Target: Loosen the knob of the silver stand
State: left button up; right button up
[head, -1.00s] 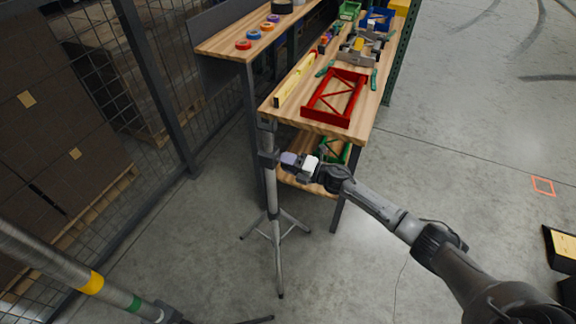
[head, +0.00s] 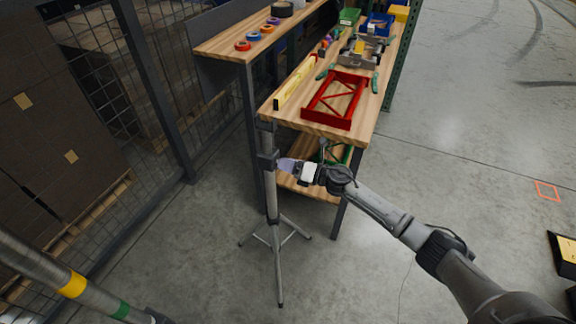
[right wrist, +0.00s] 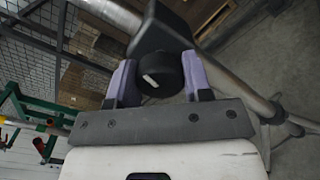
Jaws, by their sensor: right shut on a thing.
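The silver stand (head: 271,205) is a slim upright pole on splayed tripod legs, in front of the workbench in the head view. A dark collar (head: 266,160) sits on its pole. In the right wrist view, the round black knob (right wrist: 160,74) with a white mark stands out from the dark collar. My right gripper (head: 286,164) reaches the collar from the right in the head view. Its two purple fingers are shut on the knob, one on each side, in the right wrist view (right wrist: 160,82). The fingers hide the knob in the head view. My left gripper is not in view.
The wooden workbench (head: 285,118) behind the stand holds a red frame (head: 348,121), a yellow level (head: 296,82) and tools. A thick pole with yellow and green bands (head: 95,293) crosses the lower left. A mesh fence stands at left. The floor at right is mostly clear.

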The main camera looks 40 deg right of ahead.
dwell(0.4)
jog(key=o, duration=0.9)
jog(key=shift+s, duration=0.1)
jog(key=shift+s+d, duration=0.2)
jog(key=p+v, duration=0.2)
jog(key=v, duration=1.1)
